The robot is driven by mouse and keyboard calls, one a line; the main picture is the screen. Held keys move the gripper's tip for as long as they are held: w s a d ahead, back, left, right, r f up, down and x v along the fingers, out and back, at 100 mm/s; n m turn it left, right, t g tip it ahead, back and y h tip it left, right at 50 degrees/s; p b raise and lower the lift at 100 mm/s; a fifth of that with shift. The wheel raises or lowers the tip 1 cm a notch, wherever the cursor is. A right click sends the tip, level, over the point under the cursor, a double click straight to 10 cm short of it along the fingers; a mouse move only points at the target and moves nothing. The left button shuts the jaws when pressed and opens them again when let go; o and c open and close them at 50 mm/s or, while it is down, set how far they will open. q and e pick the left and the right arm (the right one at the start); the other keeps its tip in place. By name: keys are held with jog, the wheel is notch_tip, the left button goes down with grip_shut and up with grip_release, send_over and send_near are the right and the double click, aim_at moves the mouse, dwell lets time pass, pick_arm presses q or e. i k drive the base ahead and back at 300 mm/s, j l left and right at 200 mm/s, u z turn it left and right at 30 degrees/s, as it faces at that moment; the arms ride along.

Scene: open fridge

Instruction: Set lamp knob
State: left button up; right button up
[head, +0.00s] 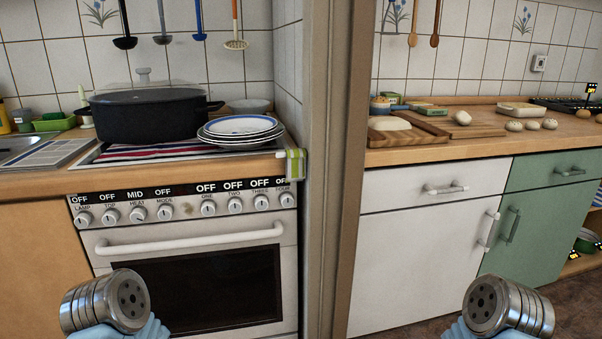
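The lamp knob (84,218) is the leftmost round metal knob on the front panel of the white oven (190,290). The label above it reads OFF, with LAMP under that. Several like knobs stand in a row to its right; the heat knob (137,214) reads MID and the other legible ones read OFF. My two arms show only as metal joints with light blue parts at the bottom left and bottom right. No gripper fingers are in view, and nothing touches the lamp knob.
The oven's long handle (190,239) runs below the knobs. A black pot (150,117) and stacked plates (240,128) stand on the stove top. A green striped cloth (295,164) hangs at its right corner. A wall edge (330,150) separates the oven from white cabinets (420,250).

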aim_at(84, 217)
jog(key=u, duration=1.4)
